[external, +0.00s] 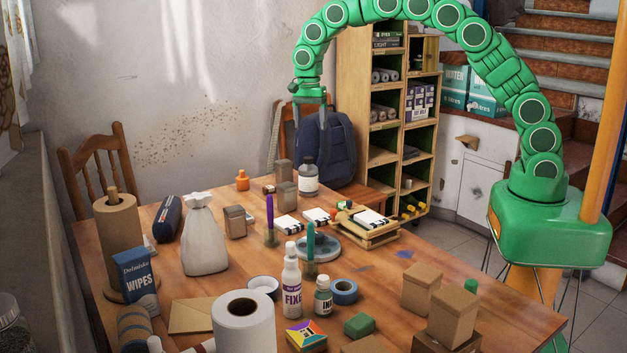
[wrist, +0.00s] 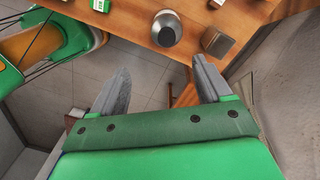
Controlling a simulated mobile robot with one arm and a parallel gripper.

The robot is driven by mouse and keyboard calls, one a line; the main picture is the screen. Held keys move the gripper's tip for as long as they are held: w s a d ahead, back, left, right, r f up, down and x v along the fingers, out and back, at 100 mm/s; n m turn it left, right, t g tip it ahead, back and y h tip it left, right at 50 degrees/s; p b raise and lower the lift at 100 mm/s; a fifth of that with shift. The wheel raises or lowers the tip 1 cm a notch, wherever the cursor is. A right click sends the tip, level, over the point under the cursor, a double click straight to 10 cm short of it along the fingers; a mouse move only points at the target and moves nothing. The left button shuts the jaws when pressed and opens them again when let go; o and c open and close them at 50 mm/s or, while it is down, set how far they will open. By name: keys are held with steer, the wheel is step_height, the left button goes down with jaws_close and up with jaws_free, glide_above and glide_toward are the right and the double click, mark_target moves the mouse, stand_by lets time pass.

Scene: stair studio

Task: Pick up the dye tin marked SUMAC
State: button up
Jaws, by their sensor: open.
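Three grey-brown tins with dark lids stand on the wooden table. One tin (external: 283,172) is at the back, another tin (external: 287,195) is just in front of it, and a third tin (external: 235,221) is nearer, beside the white sack. No SUMAC marking is readable on any of them, so I cannot tell which is the SUMAC one. My gripper (external: 309,107) is open and empty, raised above the table's far side. In the wrist view my gripper (wrist: 161,66) points past the table edge, with a tin (wrist: 219,45) beyond the fingers, apart from them.
A clear bottle (external: 308,177) stands close right of the back tins and also shows in the wrist view (wrist: 166,29). A small orange bottle (external: 242,181) is to their left. A backpack (external: 325,146) hangs on a chair behind. The front table is crowded.

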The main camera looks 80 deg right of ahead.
mark_target(284, 171)
steer(key=w+d+f+m, duration=0.2)
steer(key=w+f, duration=0.1)
steer(key=f, duration=0.1)
steer(key=w+d+f+m, duration=0.2)
steer(key=w+d+f, duration=0.1)
steer(key=w+f, duration=0.1)
steer(key=w+d+f+m, duration=0.2)
steer(key=w+f+m, duration=0.1)
steer(key=f, duration=0.1)
steer(key=shift+w+d+f, duration=0.2)
steer(key=shift+d+f, duration=0.15)
steer(key=shift+f, duration=1.5)
steer(key=shift+w+a+f, duration=0.1)
steer(key=shift+a+f, duration=0.1)
steer(key=shift+f, duration=1.05)
steer(key=shift+a+f, duration=0.2)
steer(key=shift+f, duration=1)
steer(key=c, duration=1.2)
steer(key=shift+o, duration=0.2)
steer(key=shift+r, duration=0.1)
